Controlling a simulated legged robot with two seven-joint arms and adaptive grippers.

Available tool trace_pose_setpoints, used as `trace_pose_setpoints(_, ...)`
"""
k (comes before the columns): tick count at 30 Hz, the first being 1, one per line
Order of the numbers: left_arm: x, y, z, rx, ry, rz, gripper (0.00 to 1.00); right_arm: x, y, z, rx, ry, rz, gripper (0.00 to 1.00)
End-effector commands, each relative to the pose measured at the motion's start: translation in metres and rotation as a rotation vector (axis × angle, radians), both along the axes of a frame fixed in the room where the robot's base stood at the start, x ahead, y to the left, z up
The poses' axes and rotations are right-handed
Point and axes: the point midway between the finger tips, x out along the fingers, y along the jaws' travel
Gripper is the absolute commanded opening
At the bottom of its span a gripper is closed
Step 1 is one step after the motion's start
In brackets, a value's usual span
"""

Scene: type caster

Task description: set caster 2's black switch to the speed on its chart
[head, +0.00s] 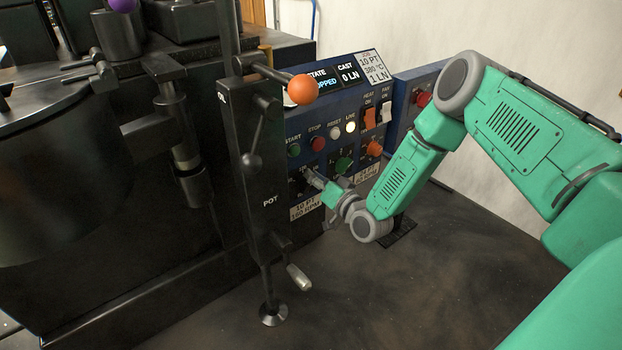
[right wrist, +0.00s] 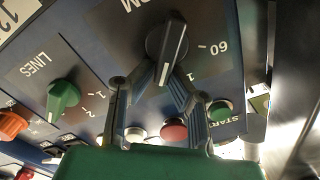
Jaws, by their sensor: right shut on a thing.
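The black switch (right wrist: 166,48) shows in the right wrist view on a dark dial plate, under lettering ending in "OM" or "PM". Its white pointer line points down in that picture, between my fingers. A "60" mark is at its right and a partly hidden "1" is lower. My right gripper (right wrist: 150,82) is shut on the switch. In the head view, the right gripper (head: 316,182) reaches the panel's lower left and mostly covers the switch. A speed chart (head: 306,207) below reads "10 PT" over a blurred RPM figure. My left gripper is out of view.
The blue panel (head: 330,110) carries a green lines knob (right wrist: 64,95), an orange knob (head: 374,148), start and stop buttons and a job card (head: 375,66). A black pot column (head: 262,190) with an orange ball lever (head: 302,89) stands left of my gripper.

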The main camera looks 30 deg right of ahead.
Motion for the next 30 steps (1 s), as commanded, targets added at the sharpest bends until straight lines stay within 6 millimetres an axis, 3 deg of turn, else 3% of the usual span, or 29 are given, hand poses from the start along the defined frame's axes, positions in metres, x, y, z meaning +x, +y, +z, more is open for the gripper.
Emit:
trace_pose_setpoints(1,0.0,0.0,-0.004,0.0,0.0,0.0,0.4,-0.006,0.0,-0.013,0.038,0.031,0.005,0.0)
trace_pose_setpoints(15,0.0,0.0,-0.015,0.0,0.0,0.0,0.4,-0.006,-0.004,-0.018,0.334,0.054,0.006,0.0)
trace_pose_setpoints(30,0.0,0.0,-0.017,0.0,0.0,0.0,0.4,-0.006,-0.003,-0.018,0.398,0.057,0.008,0.0)
